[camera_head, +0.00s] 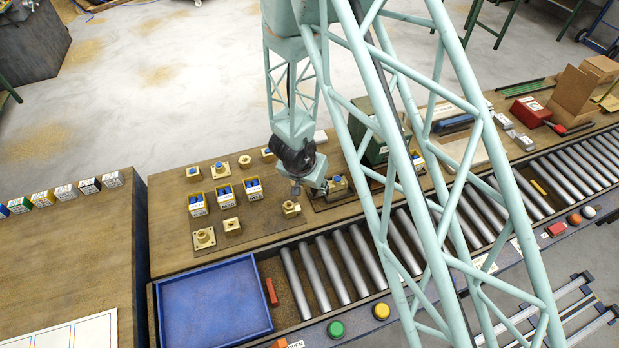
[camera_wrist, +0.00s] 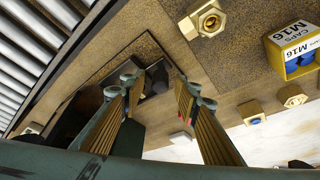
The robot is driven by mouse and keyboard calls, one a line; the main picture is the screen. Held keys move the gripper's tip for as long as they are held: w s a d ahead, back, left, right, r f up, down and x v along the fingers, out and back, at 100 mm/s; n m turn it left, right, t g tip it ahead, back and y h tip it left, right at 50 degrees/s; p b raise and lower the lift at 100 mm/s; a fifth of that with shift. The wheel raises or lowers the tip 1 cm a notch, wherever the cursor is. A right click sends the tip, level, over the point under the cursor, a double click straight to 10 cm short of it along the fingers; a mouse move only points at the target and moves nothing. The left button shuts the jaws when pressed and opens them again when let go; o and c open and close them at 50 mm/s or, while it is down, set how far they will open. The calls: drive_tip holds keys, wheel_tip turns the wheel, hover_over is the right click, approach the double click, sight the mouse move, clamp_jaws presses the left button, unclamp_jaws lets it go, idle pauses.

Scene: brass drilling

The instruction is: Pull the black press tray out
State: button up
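The black press tray (camera_head: 326,204) lies flat on the wooden bench, in front of the dark green press (camera_head: 368,122). A brass part with a blue cap (camera_head: 337,184) stands at the tray. My gripper (camera_head: 308,190) points down at the tray's left end. In the wrist view, my gripper (camera_wrist: 158,88) has its two ribbed fingers spread apart. A small black block (camera_wrist: 157,77), perhaps the tray's handle, shows in the gap between them. I cannot tell whether either finger touches it. My gripper and arm hide part of the tray in the head view.
Brass fittings (camera_head: 205,238) and cap boxes (camera_head: 198,204) stand left of my gripper. A roller conveyor (camera_head: 323,272) and an empty blue tray (camera_head: 215,303) lie along the front. A red box (camera_head: 529,110) stands at the far right. My lattice column hides some of the bench.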

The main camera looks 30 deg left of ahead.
drive_tip(key=v, duration=1.1)
drive_tip(key=shift+r, duration=0.2)
drive_tip(key=shift+r, duration=0.1)
idle(0.8)
